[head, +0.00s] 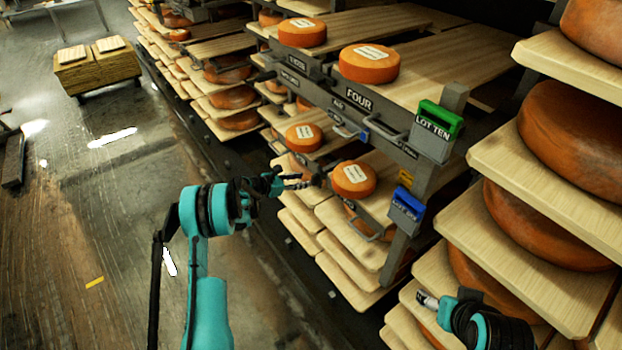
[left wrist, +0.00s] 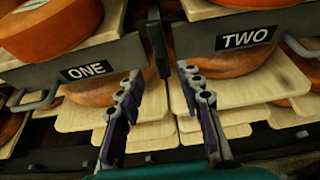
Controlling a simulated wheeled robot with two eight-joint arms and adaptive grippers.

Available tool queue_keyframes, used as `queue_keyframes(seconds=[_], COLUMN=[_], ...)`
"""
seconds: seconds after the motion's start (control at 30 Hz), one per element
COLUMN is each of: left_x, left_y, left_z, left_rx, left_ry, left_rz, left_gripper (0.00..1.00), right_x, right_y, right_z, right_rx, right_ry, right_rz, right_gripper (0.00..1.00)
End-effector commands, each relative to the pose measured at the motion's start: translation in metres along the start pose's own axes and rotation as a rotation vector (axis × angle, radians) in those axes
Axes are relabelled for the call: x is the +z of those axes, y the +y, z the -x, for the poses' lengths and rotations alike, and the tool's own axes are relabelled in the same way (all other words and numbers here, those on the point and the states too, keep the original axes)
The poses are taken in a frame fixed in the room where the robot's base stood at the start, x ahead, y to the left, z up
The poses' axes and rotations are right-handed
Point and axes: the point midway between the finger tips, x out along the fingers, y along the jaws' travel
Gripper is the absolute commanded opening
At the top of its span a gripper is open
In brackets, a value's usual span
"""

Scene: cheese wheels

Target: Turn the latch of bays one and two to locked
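In the left wrist view, a grey shelf front labelled ONE (left wrist: 86,71) is at the left and one labelled TWO (left wrist: 244,38) is at the right. A dark upright piece (left wrist: 156,42) stands between them; I cannot tell whether it is a latch or a post. My left gripper (left wrist: 159,72) is open, its two fingers apart just below this piece, with nothing seen between them. In the head view my left gripper (head: 298,182) is at the rack's lower bays, whose labels are hidden. My right gripper (head: 428,299) is at the lower right; its finger opening is unclear.
An orange cheese wheel (left wrist: 50,25) sits above bay one. A metal handle (left wrist: 36,101) sticks out at the left. In the head view, bay FOUR (head: 359,99), a green LOT TEN box (head: 438,121) and a blue box (head: 407,206) stand near.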

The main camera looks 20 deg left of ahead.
Motion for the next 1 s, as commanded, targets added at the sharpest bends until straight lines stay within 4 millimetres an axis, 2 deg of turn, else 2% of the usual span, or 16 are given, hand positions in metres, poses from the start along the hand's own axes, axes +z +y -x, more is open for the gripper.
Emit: queue_keyframes(seconds=[0.1,0.3,0.47,0.7,0.73,0.87,1.0], left_x=[-0.003,-0.002,-0.001,0.000,0.000,0.000,0.000], left_y=[-0.001,-0.001,-0.001,-0.001,-0.001,-0.001,-0.001], left_z=[-0.023,-0.052,-0.062,-0.063,-0.063,-0.063,-0.063], left_rx=[-0.003,-0.001,-0.001,-0.001,-0.001,0.000,0.000], left_ry=[0.001,0.002,0.002,0.002,0.002,0.002,0.002], left_rz=[-0.002,-0.004,-0.004,-0.004,-0.004,-0.004,-0.004], left_gripper=[0.36,0.36,0.36,0.36,0.34,0.00,0.00], right_x=[0.006,0.012,0.013,0.013,0.013,0.013,0.013], right_y=[0.000,0.000,0.000,0.000,0.000,0.000,0.000], right_z=[-0.009,-0.017,-0.019,-0.018,-0.018,-0.018,-0.018], right_rx=[0.000,0.000,0.000,0.000,0.000,0.000,0.000], right_ry=[0.000,0.000,0.000,0.000,0.000,0.000,0.000], right_rz=[0.000,0.000,0.000,0.000,0.000,0.000,0.000], right_gripper=[0.71,0.71,0.71,0.71,0.71,0.71,0.71])
